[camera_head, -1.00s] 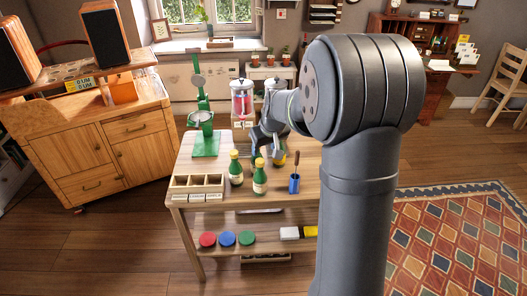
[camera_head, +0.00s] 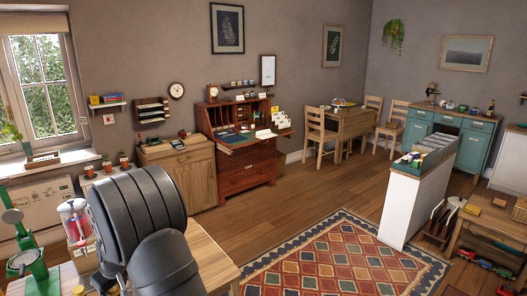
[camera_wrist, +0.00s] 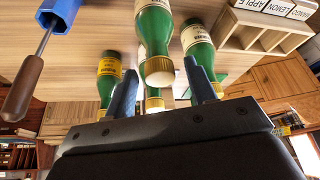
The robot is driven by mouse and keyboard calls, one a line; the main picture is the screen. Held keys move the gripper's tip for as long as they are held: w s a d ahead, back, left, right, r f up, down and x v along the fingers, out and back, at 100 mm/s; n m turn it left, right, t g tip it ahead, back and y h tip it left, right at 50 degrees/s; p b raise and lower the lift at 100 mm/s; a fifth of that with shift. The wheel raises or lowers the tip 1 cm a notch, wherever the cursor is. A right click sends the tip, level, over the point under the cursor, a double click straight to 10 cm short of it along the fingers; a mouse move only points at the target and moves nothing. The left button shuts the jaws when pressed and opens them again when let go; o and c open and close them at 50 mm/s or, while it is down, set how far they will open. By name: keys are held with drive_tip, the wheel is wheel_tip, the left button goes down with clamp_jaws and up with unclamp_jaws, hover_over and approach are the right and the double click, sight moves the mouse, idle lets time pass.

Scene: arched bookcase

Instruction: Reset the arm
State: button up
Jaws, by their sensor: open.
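My gripper (camera_wrist: 160,80) shows in the wrist view with its two dark fingers apart and nothing clasped between them. In the head view my own arm hides it at the lower left. The wrist picture is inverted. Green bottles with gold caps (camera_wrist: 154,35) stand on the wooden table beyond the fingers, one of them (camera_wrist: 198,42) near the right finger and another (camera_wrist: 107,82) left of the left finger. A further gold cap shows between the fingers.
In the wrist view, a blue holder (camera_wrist: 58,12) with a brown-handled tool (camera_wrist: 22,88) is at left, and a labelled wooden rack (camera_wrist: 250,30) at upper right. In the head view, a green stand (camera_head: 30,265) and a red-filled jar (camera_head: 75,220) are beside my arm. A patterned rug (camera_head: 340,255) lies right.

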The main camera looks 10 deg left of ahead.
drive_tip(key=x, duration=0.3)
drive_tip(key=shift+f, duration=0.1)
wheel_tip(320, 180, up, 3)
drive_tip(key=shift+f, duration=0.1)
drive_tip(key=shift+r, duration=0.7)
drive_tip(key=shift+f, duration=0.1)
